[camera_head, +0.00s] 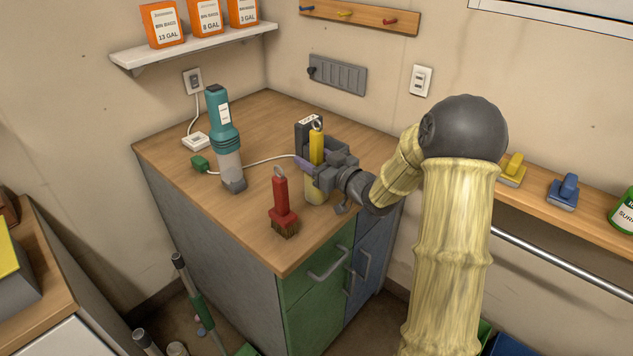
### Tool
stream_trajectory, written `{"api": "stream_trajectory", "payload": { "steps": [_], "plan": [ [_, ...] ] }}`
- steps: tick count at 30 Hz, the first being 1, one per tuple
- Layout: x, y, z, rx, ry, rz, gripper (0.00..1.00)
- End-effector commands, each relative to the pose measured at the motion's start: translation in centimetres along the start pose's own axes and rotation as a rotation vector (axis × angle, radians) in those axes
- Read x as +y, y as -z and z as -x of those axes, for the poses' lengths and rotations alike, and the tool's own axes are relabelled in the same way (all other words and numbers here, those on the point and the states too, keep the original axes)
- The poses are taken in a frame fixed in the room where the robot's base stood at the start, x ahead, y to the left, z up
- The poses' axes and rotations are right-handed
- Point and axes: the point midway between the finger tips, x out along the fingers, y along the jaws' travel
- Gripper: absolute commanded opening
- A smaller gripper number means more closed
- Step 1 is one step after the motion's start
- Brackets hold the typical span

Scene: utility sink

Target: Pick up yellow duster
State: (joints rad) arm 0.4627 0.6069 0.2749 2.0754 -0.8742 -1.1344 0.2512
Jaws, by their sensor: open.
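The yellow duster (317,147) stands upright on the wooden cabinet top, with a yellow handle, a metal hanging loop and a pale yellow lower part. My gripper (308,171) is open at the duster, its fingers around the handle's lower part from the right. I cannot tell whether a finger touches it. Part of the duster's middle is hidden behind the gripper.
A red brush (281,200) stands just in front, left of the gripper. A teal handheld vacuum (223,135) stands further left, and a dark box (303,134) is close behind the duster. A white cable (250,163) crosses the top (180,141).

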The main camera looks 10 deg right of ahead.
Motion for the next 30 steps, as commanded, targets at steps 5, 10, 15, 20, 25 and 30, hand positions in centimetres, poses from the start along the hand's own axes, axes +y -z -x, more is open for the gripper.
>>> {"api": "stream_trajectory", "payload": {
  "steps": [5, 10, 15, 20, 25, 30],
  "plan": [
    [0.02, -0.01, -0.67, -0.001, -0.001, -0.001, 0.51],
    [0.02, -0.01, -0.64, -0.001, -0.001, 0.000, 0.51],
    [0.02, -0.01, -0.62, -0.001, -0.001, 0.000, 0.51],
    [0.02, -0.01, -0.62, 0.000, -0.001, 0.000, 0.39],
    [0.02, -0.01, -0.61, 0.000, -0.001, 0.000, 0.06],
    [0.02, 0.02, -0.62, 0.000, -0.001, 0.000, 0.00]
  ]
}}
